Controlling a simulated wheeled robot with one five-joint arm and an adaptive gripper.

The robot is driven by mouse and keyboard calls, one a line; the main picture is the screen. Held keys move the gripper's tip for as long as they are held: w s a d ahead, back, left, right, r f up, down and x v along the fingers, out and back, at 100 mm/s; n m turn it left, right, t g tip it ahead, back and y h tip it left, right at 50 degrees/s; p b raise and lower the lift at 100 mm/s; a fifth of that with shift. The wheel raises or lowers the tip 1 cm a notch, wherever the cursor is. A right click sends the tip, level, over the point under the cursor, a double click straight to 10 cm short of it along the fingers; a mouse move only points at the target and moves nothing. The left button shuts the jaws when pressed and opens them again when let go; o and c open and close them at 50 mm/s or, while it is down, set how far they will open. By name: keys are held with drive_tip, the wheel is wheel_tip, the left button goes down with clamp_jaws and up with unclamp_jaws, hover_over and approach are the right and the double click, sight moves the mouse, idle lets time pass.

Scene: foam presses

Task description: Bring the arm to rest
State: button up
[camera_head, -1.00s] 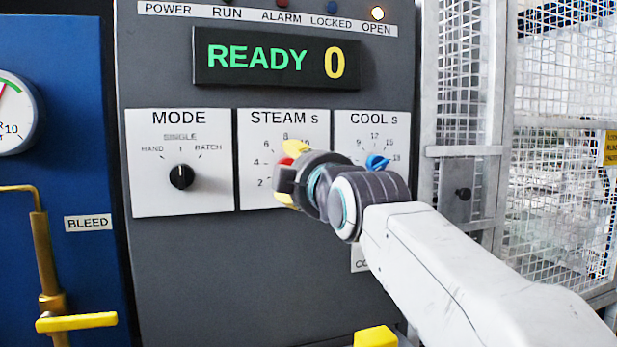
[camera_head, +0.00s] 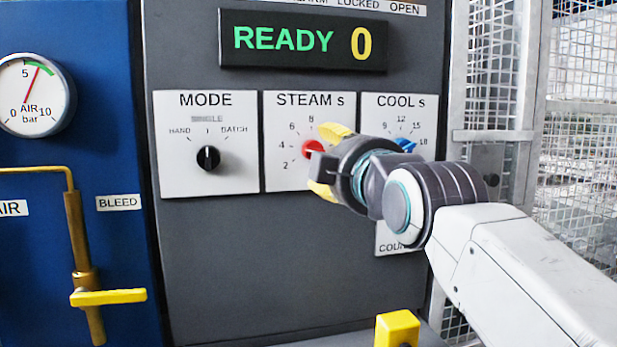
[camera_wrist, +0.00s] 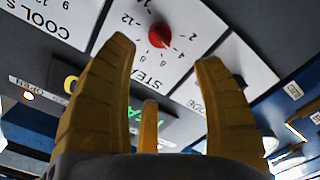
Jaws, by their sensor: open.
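My gripper (camera_head: 328,160) is in front of the grey control panel (camera_head: 240,250), at the STEAM s plate, with its yellow fingers apart and nothing between them. The red STEAM knob (camera_head: 312,149) shows beside the fingers in the head view. In the wrist view the fingers (camera_wrist: 165,90) stand wide apart, and the red knob (camera_wrist: 159,35) lies beyond their tips, apart from them. My arm reaches in from the lower right. My wrist hides part of the STEAM and COOL plates.
The black MODE knob (camera_head: 208,158) is to the left and the blue COOL knob (camera_head: 405,145) to the right. The display (camera_head: 303,41) reads READY 0. A yellow-handled valve (camera_head: 108,297) and an air gauge (camera_head: 35,95) are at left. A mesh fence (camera_head: 585,180) stands at right.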

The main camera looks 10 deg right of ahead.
drive_tip(key=s+f+m+g+p, duration=0.35)
drive_tip(key=s+f+g, duration=0.2)
drive_tip(key=f, duration=0.65)
drive_tip(key=s+f+m+g+p, duration=0.3)
drive_tip(key=s+f+g+p, duration=0.3)
drive_tip(key=f, duration=0.5)
drive_tip(key=s+f+m+g+p, duration=0.1)
drive_tip(key=s+f+m+g, duration=0.2)
drive_tip(key=s+f, duration=0.5)
drive_tip(key=s, duration=0.3)
drive_tip(key=shift+s+f+p, duration=0.25)
drive_tip(key=shift+s+p, duration=0.05)
drive_tip(key=shift+s, duration=0.1)
